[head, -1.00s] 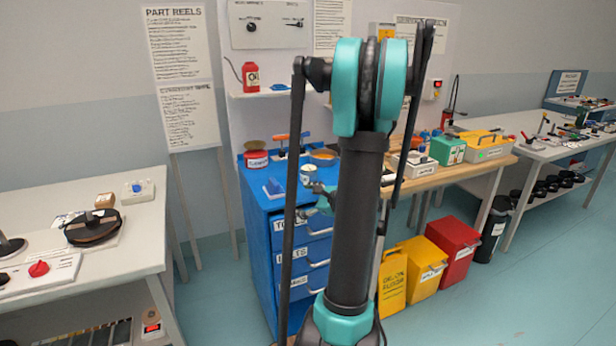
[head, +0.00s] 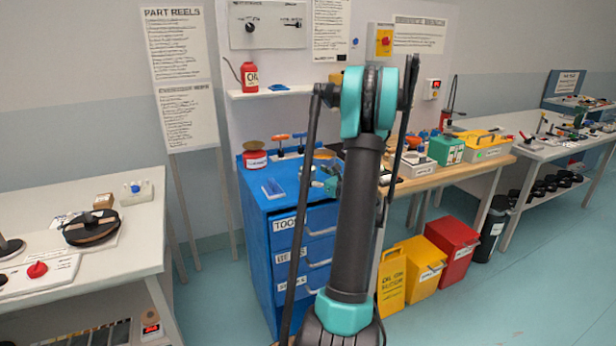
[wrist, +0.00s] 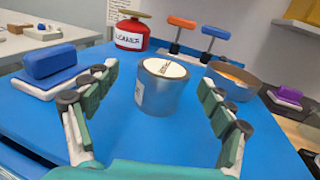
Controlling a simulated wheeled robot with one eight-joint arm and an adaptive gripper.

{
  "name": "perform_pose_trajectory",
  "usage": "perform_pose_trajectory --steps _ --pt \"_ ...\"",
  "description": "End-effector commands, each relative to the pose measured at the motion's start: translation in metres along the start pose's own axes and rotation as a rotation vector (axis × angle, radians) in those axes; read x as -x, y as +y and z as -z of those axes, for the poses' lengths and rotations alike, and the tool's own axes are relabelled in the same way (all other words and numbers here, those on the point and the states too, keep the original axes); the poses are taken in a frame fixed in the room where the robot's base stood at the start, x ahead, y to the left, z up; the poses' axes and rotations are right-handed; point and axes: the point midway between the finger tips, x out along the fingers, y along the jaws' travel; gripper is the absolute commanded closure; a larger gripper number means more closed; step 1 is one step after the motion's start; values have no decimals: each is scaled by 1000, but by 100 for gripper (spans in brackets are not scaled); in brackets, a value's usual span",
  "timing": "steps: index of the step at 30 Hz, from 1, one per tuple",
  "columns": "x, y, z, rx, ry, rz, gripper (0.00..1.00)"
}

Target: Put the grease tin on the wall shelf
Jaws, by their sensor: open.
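A grey metal tin with a pale lid (wrist: 163,70), its label too small to read, stands upright on the blue cabinet top (wrist: 60,115); I take it for the grease tin. In the head view it is small, near my gripper. My gripper (wrist: 160,82) is open, with one finger on each side of the tin in the wrist view. I cannot tell whether the fingers touch it. In the head view my gripper is partly hidden behind my arm. The white wall shelf (head: 310,90) is above the cabinet, its right part hidden by my arm.
The shelf holds a red oil can (head: 250,77) and a small blue item (head: 279,87). Around the tin stand a red container (wrist: 131,35), orange and blue T-handled tools (wrist: 180,24), a copper-coloured bowl (wrist: 232,80) and a blue block (wrist: 50,60) on a white base.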

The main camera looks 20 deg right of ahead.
Motion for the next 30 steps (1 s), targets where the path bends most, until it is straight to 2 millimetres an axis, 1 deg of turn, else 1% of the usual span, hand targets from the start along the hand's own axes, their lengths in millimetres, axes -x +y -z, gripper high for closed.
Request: perform_pose_trajectory --steps 1,3,11,17,21,28,29,30 --pt "-8 0 0 0 0 -2 18" --pt "-15 0 0 0 0 -2 18" --pt "-27 -2 1 1 0 0 18" --pt "-54 -6 6 1 0 -2 18" --pt "-70 -6 6 1 0 -1 18" --pt "-73 -6 6 1 1 0 18" --pt "-73 -6 6 1 1 0 19" --pt "-73 -6 6 1 1 0 24"
